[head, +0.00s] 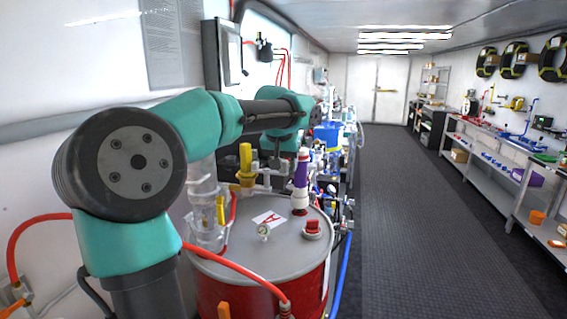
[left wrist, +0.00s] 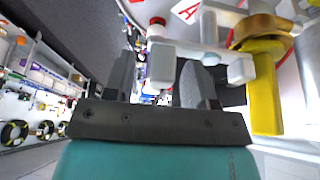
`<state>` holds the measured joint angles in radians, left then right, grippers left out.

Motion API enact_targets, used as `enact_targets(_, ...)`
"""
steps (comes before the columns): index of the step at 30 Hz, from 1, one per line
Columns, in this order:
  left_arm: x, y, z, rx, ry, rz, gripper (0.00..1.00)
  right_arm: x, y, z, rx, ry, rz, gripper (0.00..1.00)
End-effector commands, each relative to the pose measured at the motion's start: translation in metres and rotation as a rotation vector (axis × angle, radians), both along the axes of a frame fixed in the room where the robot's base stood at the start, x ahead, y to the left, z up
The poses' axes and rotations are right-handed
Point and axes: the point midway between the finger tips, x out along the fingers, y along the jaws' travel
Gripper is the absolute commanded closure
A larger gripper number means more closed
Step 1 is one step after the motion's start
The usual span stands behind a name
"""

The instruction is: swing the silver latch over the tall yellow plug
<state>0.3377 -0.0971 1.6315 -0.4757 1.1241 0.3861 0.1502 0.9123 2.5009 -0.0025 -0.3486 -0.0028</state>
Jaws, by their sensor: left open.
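The tall yellow plug (head: 245,160) stands upright on the red drum's grey lid (head: 262,258). In the left wrist view the plug (left wrist: 264,90) is at the right, with a brass collar (left wrist: 262,30) at its base. A light grey, silvery bar fitting (left wrist: 200,50) lies beside the plug and looks like the latch; it appears to be off the plug. My left gripper (left wrist: 158,88) is open, with its two dark fingers near this fitting; I cannot tell whether they touch it. In the head view the arm partly hides the gripper. My right gripper is not in view.
A purple-and-white bottle-like part (head: 300,184), a red cap (head: 312,229) and a small gauge (head: 264,230) stand on the lid. A clear cylinder (head: 206,215) is at its left. Red hoses (head: 240,268) cross the drum's front. The aisle floor (head: 395,220) is clear.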

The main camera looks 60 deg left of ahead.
Motion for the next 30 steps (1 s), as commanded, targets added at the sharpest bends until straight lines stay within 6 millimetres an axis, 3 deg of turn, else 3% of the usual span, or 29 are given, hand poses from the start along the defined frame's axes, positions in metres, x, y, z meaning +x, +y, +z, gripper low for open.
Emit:
enact_targets(5,0.000,0.000,0.002,0.001,-0.001,0.000,0.49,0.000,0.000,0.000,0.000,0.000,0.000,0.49)
enact_targets(11,-0.005,-0.004,0.018,0.001,-0.004,0.001,0.49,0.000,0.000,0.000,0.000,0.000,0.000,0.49)
enact_targets(30,-0.040,-0.034,0.128,0.001,-0.005,-0.002,0.49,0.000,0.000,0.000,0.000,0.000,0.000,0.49)
